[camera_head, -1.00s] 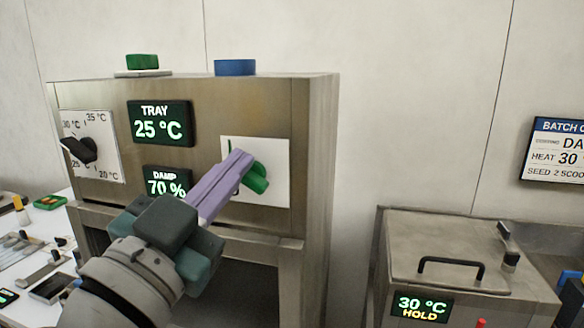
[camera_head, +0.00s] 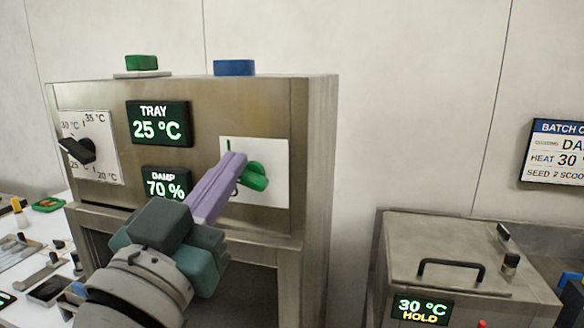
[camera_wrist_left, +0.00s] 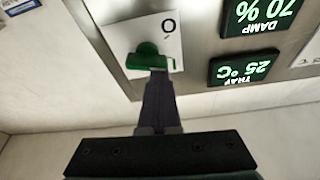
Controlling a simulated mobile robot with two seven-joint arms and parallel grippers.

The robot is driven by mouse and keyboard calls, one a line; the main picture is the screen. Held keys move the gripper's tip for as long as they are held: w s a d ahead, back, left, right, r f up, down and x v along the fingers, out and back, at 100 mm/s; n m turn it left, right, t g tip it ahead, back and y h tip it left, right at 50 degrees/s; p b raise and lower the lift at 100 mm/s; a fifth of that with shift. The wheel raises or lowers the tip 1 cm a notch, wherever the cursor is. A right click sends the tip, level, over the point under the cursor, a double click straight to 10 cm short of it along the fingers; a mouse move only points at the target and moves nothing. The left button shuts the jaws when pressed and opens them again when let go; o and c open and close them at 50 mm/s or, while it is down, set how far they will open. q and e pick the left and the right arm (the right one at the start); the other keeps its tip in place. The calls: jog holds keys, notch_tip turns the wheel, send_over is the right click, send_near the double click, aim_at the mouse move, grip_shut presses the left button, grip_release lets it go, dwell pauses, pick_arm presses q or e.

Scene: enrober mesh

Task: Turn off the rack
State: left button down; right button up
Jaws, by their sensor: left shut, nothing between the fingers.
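The rack is a steel cabinet (camera_head: 215,90) with lit displays reading TRAY 25 °C (camera_head: 159,123) and DAMP 70 % (camera_head: 167,184). A green knob (camera_head: 254,176) sits on a white plate (camera_head: 275,155) at its right side. The green knob also shows in the left wrist view (camera_wrist_left: 146,58), with a mark on the plate beside it. My left gripper (camera_head: 236,160) is shut and empty, its purple fingers at the left side of the knob in the head view. I cannot tell whether they touch it. My right gripper is not in view.
A black dial (camera_head: 78,150) with temperature marks is at the rack's left. A green block (camera_head: 142,62) and a blue block (camera_head: 235,67) are on top. A lidded steel unit (camera_head: 450,250) reading 30 °C HOLD stands at right.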

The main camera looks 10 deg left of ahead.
pick_arm(q)
jog(key=shift+a+f+n+y, duration=0.15)
jog(key=shift+n+y, duration=0.35)
jog(key=shift+n, duration=0.45)
jog(key=shift+f+n+y, duration=0.15)
jog(key=shift+n+y, duration=0.35)
jog(key=shift+n, duration=0.45)
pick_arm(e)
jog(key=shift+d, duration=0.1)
pick_arm(q)
jog(key=n+y, duration=0.1)
jog(key=n, duration=0.1)
jog(key=shift+a+f+n, duration=0.1)
jog(key=shift+f+n, duration=0.05)
jog(key=shift+n, duration=0.15)
jog(key=r+p, duration=0.1)
jog(key=a+r+p, duration=0.1)
jog(key=r, duration=0.1)
jog(key=r+p, duration=0.1)
jog(key=p, duration=0.1)
jog(key=shift+w+a+r, duration=0.15)
jog(key=shift+a, duration=0.25)
jog(key=b+v, duration=0.4)
jog(key=v, duration=0.6)
jog(key=shift+d+f, duration=0.25)
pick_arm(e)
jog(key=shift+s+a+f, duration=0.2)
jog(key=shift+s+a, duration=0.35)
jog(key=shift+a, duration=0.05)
